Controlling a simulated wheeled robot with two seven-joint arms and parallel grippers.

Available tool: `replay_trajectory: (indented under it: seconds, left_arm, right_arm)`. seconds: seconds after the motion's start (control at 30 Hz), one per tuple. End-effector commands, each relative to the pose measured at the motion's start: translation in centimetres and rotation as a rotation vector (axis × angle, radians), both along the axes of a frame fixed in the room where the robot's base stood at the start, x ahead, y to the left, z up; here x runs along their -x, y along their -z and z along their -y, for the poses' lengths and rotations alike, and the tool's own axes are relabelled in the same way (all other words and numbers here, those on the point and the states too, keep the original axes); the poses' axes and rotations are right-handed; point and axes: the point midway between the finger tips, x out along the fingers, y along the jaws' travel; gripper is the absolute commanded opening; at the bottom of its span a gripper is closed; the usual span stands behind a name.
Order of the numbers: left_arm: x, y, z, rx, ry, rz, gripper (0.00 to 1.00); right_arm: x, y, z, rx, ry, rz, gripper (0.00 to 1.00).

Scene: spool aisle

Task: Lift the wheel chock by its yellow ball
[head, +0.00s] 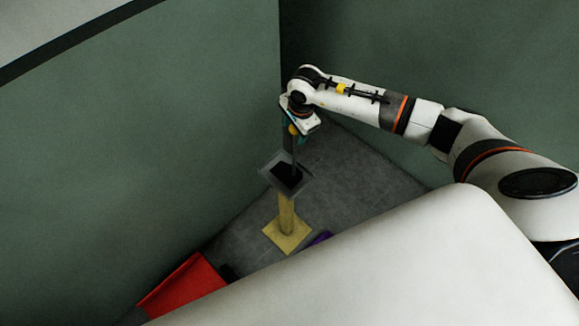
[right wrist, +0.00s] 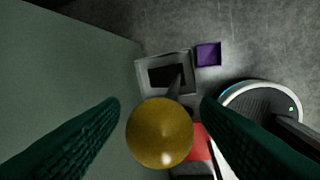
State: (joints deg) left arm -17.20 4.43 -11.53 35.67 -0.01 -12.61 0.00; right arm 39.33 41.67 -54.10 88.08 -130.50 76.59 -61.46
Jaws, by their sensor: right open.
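The yellow ball (head: 293,129) tops a thin dark rod that rises from the black wheel chock (head: 286,174). The chock rests in a grey square tray (head: 268,172) on a yellow post. My right gripper (head: 295,133) points down at the ball. In the right wrist view the ball (right wrist: 160,132) shows large between the two green fingers (right wrist: 160,110), with gaps on both sides. The gripper is open. The chock (right wrist: 163,76) shows beyond the ball, partly behind the rod. My left gripper is not in view.
Green walls (head: 150,150) meet in a corner close behind the post. A red object (head: 185,288) lies at the lower left. A purple object (right wrist: 208,54) is on the floor near the post. Grey floor (head: 350,165) is bare to the right of the tray.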

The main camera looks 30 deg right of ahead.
Motion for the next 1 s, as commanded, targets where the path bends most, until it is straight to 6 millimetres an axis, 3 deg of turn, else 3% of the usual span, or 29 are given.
replay_trajectory:
  seconds: [0.2,0.57,0.87,1.0]
  left_arm:
    - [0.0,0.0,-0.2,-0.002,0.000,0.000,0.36]
    - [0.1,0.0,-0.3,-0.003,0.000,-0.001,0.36]
    - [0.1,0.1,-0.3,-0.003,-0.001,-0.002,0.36]
    - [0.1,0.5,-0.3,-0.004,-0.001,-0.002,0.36]
  right_arm:
    - [0.0,0.1,0.0,0.000,0.000,0.000,0.57]
    - [0.0,0.1,0.0,0.000,0.000,0.001,0.00]
    - [-0.1,-0.1,0.0,0.000,0.000,0.003,0.00]
    - [-0.2,-1.0,0.0,-0.001,0.000,0.007,0.00]
